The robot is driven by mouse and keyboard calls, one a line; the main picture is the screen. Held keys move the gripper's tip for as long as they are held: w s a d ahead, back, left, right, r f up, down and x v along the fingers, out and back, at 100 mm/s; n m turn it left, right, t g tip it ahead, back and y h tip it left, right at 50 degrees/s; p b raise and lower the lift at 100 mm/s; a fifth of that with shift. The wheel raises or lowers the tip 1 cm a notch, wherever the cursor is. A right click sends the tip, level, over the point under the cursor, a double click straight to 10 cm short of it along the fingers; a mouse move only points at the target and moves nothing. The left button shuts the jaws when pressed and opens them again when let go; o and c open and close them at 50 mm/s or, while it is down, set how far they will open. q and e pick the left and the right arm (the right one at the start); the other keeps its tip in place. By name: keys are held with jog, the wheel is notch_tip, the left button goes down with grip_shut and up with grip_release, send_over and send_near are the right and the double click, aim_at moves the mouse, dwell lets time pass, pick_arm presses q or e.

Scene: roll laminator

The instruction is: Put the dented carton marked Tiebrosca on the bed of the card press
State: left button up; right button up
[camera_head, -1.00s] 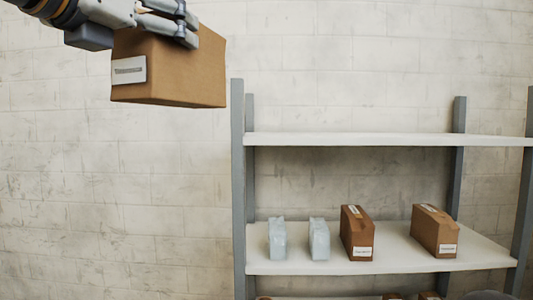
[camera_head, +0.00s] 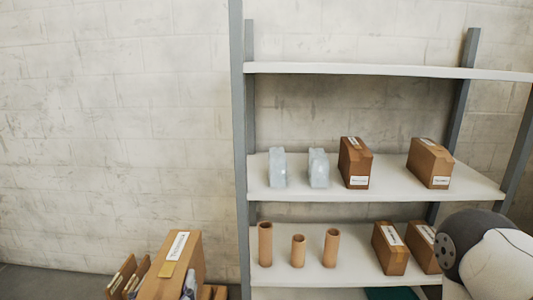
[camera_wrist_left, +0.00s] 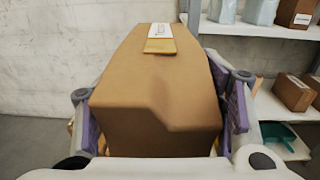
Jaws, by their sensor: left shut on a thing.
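A brown carton (camera_head: 168,278) with a white label and a yellowish patch on top is at the bottom left of the head view. It fills the middle of the left wrist view (camera_wrist_left: 155,85), where its near upper edge looks dented. The label is too small to read surely. My left gripper (camera_wrist_left: 162,112) is shut on this carton, a pad on each side; in the head view only a bit of the gripper (camera_head: 189,284) shows at the bottom edge. My right gripper is not in view. I cannot make out the card press.
A grey shelf rack (camera_head: 350,70) stands against the wall. Its middle shelf holds two pale packs (camera_head: 318,168) and two cartons (camera_head: 428,163). The lower shelf holds several cardboard tubes (camera_head: 265,245) and cartons (camera_head: 390,248). More brown items (camera_head: 120,275) stand beside the held carton.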

pick_arm(q)
jog(key=s, duration=0.6)
jog(key=s+f, duration=0.1)
jog(key=s, duration=0.2)
jog(key=shift+s+d, duration=0.25)
jog(key=shift+s, duration=0.1)
jog(key=shift+s+r, duration=0.2)
jog(key=shift+s, duration=0.1)
jog(key=w+r, duration=0.1)
jog(key=w, duration=0.3)
jog(key=w+r, duration=0.1)
jog(key=w, duration=0.2)
jog(key=shift+r, duration=0.35)
jog(key=shift+f, duration=0.1)
